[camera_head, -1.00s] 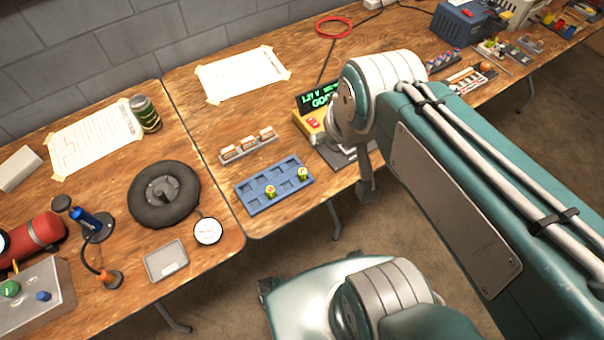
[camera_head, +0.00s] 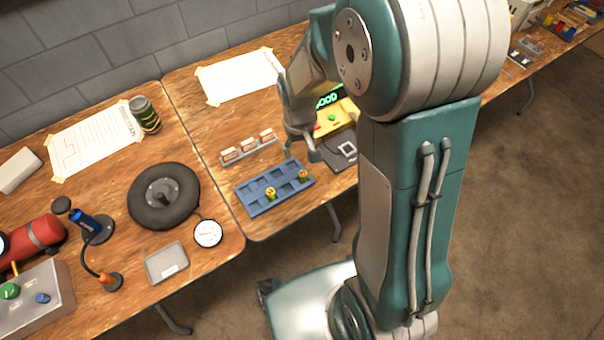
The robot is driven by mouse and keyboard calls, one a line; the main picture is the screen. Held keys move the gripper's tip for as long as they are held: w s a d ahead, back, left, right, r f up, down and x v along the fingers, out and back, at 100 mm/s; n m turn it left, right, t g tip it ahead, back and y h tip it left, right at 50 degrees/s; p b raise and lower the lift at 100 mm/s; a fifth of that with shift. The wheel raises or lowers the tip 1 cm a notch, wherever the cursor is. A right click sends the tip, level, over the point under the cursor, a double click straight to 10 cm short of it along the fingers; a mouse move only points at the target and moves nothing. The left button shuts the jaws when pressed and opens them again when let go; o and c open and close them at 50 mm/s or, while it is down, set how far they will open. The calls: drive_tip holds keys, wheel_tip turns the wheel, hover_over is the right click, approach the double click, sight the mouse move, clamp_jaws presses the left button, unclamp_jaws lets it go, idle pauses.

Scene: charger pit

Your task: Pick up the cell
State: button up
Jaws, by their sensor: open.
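A blue tray (camera_head: 256,206) with square pockets lies near the front edge of the wooden bench. Two small yellow-green cells stand in it: one cell (camera_head: 270,194) at the front middle, another cell (camera_head: 303,176) near the right end. My gripper (camera_head: 301,152) is open and points down, above and just behind the tray's right end. It looks apart from both cells, though its exact height is hard to tell. A yellow tester (camera_head: 338,118) with a green "GOOD" display stands just right of my gripper, partly hidden by my arm.
A rack of orange-and-white blocks (camera_head: 247,148) lies behind the tray, close to my gripper. A dark plate (camera_head: 340,152) lies to the right.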

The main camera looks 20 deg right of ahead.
sight(303, 173)
wheel_tip(303, 173, down, 6)
drive_tip(key=f, duration=0.5)
drive_tip(key=shift+s+d, duration=0.3)
drive_tip(key=shift+d, duration=0.05)
clamp_jaws()
